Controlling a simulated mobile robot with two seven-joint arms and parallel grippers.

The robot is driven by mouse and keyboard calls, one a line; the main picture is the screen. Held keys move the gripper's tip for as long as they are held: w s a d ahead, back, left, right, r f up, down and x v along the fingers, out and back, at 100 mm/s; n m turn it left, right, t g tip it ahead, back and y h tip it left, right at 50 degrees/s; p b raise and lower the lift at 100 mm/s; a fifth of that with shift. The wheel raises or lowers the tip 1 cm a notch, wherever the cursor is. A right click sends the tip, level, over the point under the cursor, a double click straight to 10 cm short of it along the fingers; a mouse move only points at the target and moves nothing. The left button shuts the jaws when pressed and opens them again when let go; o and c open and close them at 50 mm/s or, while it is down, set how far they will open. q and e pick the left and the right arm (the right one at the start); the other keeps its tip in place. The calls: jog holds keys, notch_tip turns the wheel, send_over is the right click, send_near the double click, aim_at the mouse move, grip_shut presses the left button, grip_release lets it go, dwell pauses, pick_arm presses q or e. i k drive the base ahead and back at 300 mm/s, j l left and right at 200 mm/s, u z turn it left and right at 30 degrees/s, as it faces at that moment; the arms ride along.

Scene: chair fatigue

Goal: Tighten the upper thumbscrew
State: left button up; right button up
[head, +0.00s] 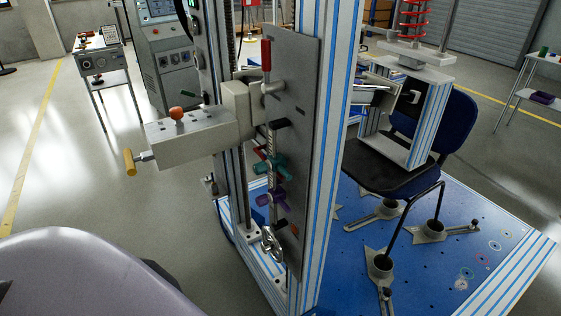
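The upper thumbscrew looks to be the teal star-shaped knob (271,166) on a vertical slotted scale (272,146) on the machine's grey plate (300,110). A purple star-shaped knob (272,199) sits just below it on the same scale. Whether either knob is tight cannot be seen. Neither of my grippers shows in the head view. A smooth pale part of my own body fills the lower left corner.
A grey box arm with an orange knob (177,113) and a yellow handle (130,162) juts left from the column. A red-handled lever (266,56) sits above the knobs, a metal handwheel (271,243) below. A blue chair (455,135) stands right, on the blue base plate (445,270).

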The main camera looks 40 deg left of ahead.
aim_at(261, 167)
jog(key=k+u, duration=0.1)
jog(key=u, duration=1.15)
